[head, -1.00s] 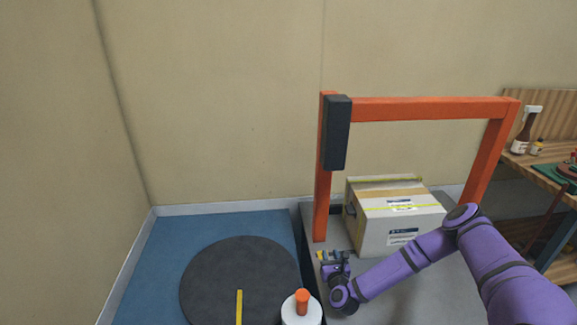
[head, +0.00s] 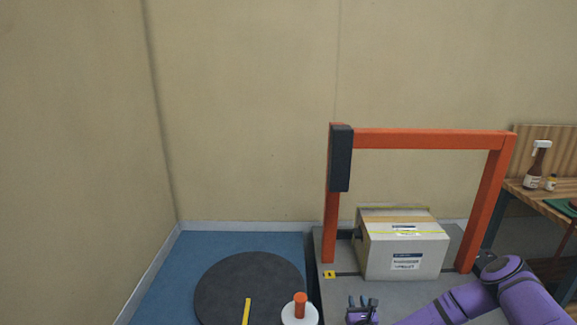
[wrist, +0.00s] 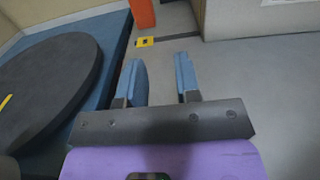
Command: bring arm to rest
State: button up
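My gripper (head: 362,303) is low in the head view, in front of the cardboard box and apart from it. In the wrist view my gripper (wrist: 160,82) has its two blue-padded fingers spread, with only bare grey floor between them. It holds nothing. My purple arm reaches in from the lower right of the head view, partly cut off by the bottom edge.
A taped cardboard box (head: 403,245) stands on a grey platform under an orange frame (head: 430,139) with a dark pad on its left post. A dark round disc (head: 235,285) lies left on blue floor, near a white cylinder with an orange knob (head: 300,305). A wooden bench (head: 545,195) stands right.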

jog(key=w+r+n+g+y, duration=0.3)
jog(key=r+n, duration=0.6)
jog(key=r, duration=0.1)
jog(key=w+r+n+g+y, duration=0.3)
jog(key=r+n, duration=0.6)
jog(key=s+d+r+n+g+h, duration=0.2)
jog(key=s+r+n, duration=0.15)
jog(key=r, duration=0.65)
jog(key=s+d+r+n+g+h, duration=0.1)
jog(key=s+d+r+n+h, duration=0.15)
jog(key=r+n, duration=0.45)
jog(key=s+d+r+n+g+h, duration=0.2)
jog(key=s+r+n, duration=0.1)
jog(key=s+r, duration=1.4)
jog(key=s+r+n+g, duration=0.1)
jog(key=s+r+n, duration=0.1)
jog(key=s, duration=0.9)
jog(key=s+r+n, duration=0.2)
jog(key=s+r, duration=0.2)
jog(key=s, duration=0.7)
jog(key=shift+s+d+r+g, duration=0.2)
jog(key=shift+d+r+g, duration=0.05)
jog(key=shift+r+g, duration=0.15)
